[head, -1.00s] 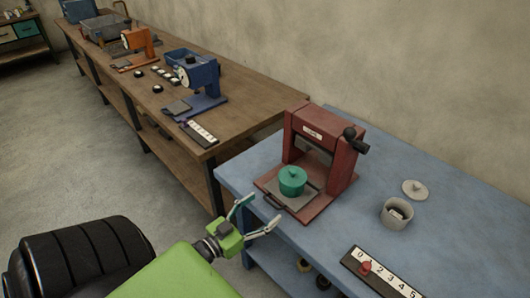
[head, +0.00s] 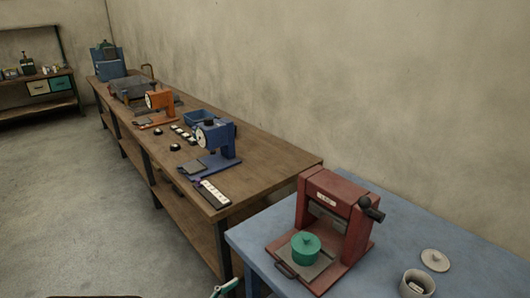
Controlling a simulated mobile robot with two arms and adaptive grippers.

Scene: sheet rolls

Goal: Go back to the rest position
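Only a fingertip of my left gripper (head: 226,288) shows, at the bottom edge of the head view. It is left of the blue table's (head: 262,254) front edge and apart from the objects on it. The rest of this gripper and its arm are below the picture, so its opening is hidden. My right gripper is not in view.
A wooden bench (head: 262,168) holds blue (head: 222,150) and orange (head: 160,102) machines. Floor at left (head: 70,190) is clear.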

